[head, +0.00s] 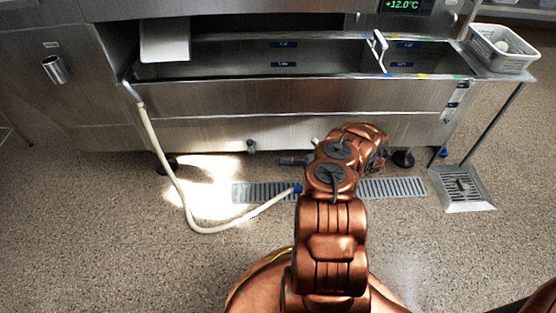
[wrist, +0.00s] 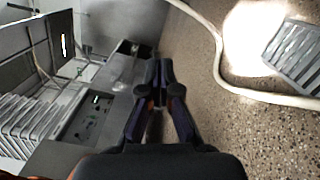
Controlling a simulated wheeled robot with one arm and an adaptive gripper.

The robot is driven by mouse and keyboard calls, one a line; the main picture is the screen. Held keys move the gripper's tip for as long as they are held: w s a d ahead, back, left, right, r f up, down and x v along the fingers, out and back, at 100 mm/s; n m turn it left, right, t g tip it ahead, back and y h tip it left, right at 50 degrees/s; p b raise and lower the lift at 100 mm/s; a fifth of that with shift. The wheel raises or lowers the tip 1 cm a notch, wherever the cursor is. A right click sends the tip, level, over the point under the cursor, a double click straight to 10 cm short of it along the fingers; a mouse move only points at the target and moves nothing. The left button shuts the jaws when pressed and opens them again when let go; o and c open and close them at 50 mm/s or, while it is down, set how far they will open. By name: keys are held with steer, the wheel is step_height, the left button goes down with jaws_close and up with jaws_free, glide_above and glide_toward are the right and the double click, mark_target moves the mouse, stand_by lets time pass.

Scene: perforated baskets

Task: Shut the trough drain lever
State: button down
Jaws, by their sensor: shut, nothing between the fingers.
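The steel trough (head: 300,97) runs across the head view, with blue labels inside and a white-handled divider (head: 380,50) toward its right end. A small blue part (head: 443,152) shows low by its right leg, and a small dark fitting (head: 251,146) hangs under its middle. I cannot tell which of these, if either, is the drain lever.
A pale hose (head: 170,175) hangs from the trough's left end and curves along the floor to a blue tip by my arm. A floor grate (head: 265,193) lies below. A white perforated basket (head: 502,48) stands at right. Stacked pale racks (wrist: 30,125) show in the wrist view.

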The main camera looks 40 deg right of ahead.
steer(key=w+a+r+t+h+b, duration=0.2)
steer(key=w+a+b, duration=0.3)
steer(key=w+b, duration=0.4)
steer(key=shift+a+m+t+b, duration=0.15)
steer(key=shift+m+t+b, duration=0.45)
steer(key=shift+b, duration=1.25)
steer(key=shift+w+a+r, duration=0.1)
